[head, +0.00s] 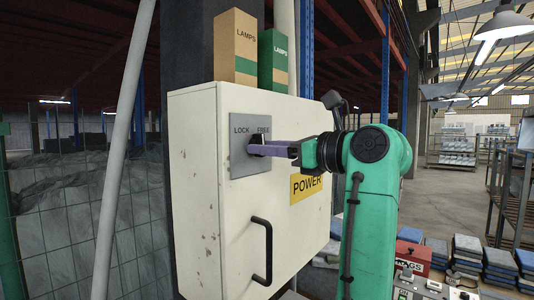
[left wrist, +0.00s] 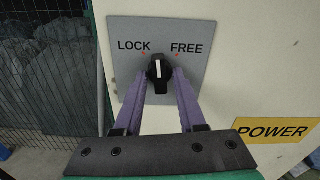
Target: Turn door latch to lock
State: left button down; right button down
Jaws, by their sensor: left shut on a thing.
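The door latch is a black knob (left wrist: 158,68) with a white pointer line, on a grey plate (left wrist: 207,43) marked LOCK at left and FREE at right. In the left wrist view the line stands about upright, between the two small red marks. My left gripper (head: 256,149) reaches in from the right of the head view, its purple fingers shut on the knob, one on each side. In the head view the fingers mostly hide the knob. The plate is on the cream cabinet door (head: 205,215). My right gripper is not in view.
A black door handle (head: 268,250) sticks out below the plate. A yellow POWER label (head: 308,184) is on the cabinet. A LAMPS carton (head: 235,48) and a green box (head: 272,61) stand on top. A wire mesh fence (head: 60,220) is at left.

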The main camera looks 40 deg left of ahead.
pick_arm(q)
jog(key=shift+r+n+b, duration=0.2)
jog(key=shift+n+b, duration=0.4)
jog(key=shift+n, duration=3.1)
jog(key=c, duration=0.5)
grip_release()
jog(key=shift+f, duration=0.1)
jog(key=d+b, duration=0.2)
jog(key=d, duration=1.2)
jog(key=shift+w+d, duration=0.15)
jog(key=shift+d, duration=0.15)
